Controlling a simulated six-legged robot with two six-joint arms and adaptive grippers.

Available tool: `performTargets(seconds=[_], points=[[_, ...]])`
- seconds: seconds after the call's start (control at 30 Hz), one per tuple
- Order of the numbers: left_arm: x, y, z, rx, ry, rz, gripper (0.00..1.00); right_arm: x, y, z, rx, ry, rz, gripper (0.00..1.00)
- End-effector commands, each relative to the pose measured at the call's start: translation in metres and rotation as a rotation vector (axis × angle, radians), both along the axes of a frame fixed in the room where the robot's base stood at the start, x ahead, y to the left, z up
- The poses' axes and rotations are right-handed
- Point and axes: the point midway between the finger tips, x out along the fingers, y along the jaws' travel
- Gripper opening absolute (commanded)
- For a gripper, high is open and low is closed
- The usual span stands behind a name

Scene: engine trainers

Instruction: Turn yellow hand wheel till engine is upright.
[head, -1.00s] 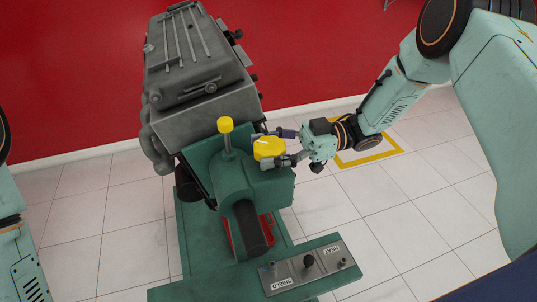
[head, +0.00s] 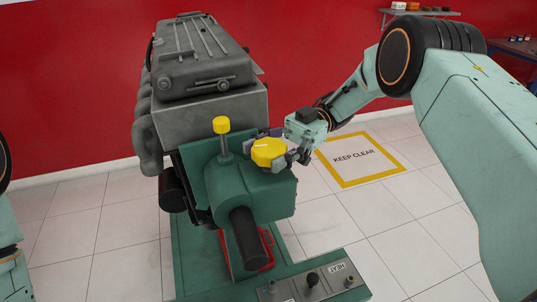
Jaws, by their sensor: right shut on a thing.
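The yellow hand wheel (head: 268,152) sits on top of the green gearbox housing (head: 250,190) of the engine stand. My right gripper (head: 276,147) is shut on the wheel, with its fingers around the far and right sides. A white line shows on the wheel's top. The grey engine (head: 205,85) is behind the housing, its ribbed cover on top and only slightly tilted in the picture. A yellow-topped knob (head: 221,126) stands upright on the housing, left of the wheel. My left gripper is out of view; only part of my left arm shows at the left edge.
A control panel (head: 312,282) with knobs is on the stand's base in front. A yellow-bordered "KEEP CLEAR" floor square (head: 357,158) lies at right. A wall shelf (head: 420,12) and a red wall are behind. Tiled floor is free on both sides.

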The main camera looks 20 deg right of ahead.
Motion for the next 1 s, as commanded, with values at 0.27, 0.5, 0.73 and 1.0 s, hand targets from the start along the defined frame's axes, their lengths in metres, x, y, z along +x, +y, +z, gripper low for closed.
performTargets(seconds=[0.27, 0.5, 0.73, 1.0], points=[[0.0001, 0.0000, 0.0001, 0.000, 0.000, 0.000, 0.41, -0.0011, 0.0009, -0.0019, -0.002, 0.004, 0.004, 0.28], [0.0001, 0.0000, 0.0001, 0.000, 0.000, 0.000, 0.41, -0.0007, 0.0007, -0.0013, -0.001, 0.003, 0.002, 0.75], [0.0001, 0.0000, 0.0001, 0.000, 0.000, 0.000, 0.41, -0.0003, 0.0004, -0.0006, 0.000, 0.001, 0.001, 0.84], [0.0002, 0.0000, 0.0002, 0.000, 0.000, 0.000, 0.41, 0.0001, 0.0002, 0.0057, 0.000, -0.002, 0.001, 0.84]])
